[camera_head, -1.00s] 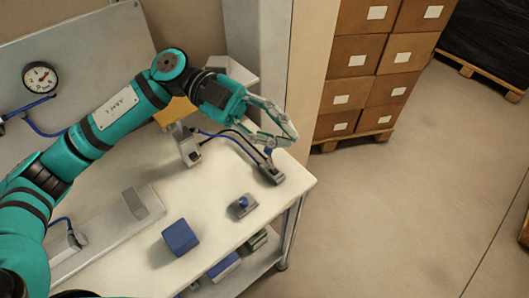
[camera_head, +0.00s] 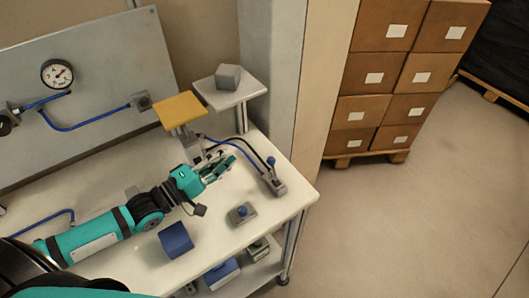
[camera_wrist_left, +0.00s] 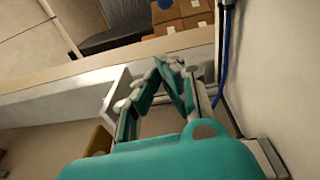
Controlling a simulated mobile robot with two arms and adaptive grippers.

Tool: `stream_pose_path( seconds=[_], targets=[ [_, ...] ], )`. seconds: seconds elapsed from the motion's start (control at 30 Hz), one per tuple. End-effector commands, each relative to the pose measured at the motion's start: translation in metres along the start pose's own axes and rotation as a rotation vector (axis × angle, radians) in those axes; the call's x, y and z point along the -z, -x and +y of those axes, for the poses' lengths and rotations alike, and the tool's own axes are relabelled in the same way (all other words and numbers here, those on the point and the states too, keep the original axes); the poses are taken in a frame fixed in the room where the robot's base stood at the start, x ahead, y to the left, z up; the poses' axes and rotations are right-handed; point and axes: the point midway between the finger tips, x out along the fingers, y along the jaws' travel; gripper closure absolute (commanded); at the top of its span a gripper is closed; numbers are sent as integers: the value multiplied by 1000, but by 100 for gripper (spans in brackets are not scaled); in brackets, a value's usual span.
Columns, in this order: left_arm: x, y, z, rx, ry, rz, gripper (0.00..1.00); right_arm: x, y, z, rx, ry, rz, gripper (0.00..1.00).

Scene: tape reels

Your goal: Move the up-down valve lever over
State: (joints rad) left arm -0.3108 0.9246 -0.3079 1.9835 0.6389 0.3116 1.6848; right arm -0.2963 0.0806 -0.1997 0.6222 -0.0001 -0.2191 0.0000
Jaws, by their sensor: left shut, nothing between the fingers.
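A small grey valve block (camera_head: 274,183) stands near the right end of the white bench, with blue and black hoses running to it. Its lever has a blue ball knob (camera_head: 271,160) and stands up from the block. My left gripper (camera_head: 231,165) is low over the bench, left of the lever and apart from it. Its fingers are closed together with nothing between them. The wrist view shows the shut fingers (camera_wrist_left: 168,68) with a blue hose (camera_wrist_left: 223,70) to their right. The lever cannot be made out there. My right gripper is not in view.
A second grey base with a blue knob (camera_head: 241,212) and a blue block (camera_head: 176,240) lie in front of the arm. A yellow platform (camera_head: 180,109) and a grey platform (camera_head: 230,93) stand behind the gripper. A gauge panel (camera_head: 100,75) is at the back left.

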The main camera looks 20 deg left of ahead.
Motion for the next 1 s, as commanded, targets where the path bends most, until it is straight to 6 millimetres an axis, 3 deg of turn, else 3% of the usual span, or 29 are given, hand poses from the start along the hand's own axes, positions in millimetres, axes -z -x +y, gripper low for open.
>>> stream_pose_path(
  seconds=[0.17,0.57,0.77,1.0],
  targets=[
    [5,14,-20,73,83,34,100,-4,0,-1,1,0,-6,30],
    [6,14,-21,77,91,37,100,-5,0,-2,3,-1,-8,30],
    [6,-5,-21,72,89,38,100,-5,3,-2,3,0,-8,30],
    [8,-48,-23,72,90,37,100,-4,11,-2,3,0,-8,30]
  ],
)
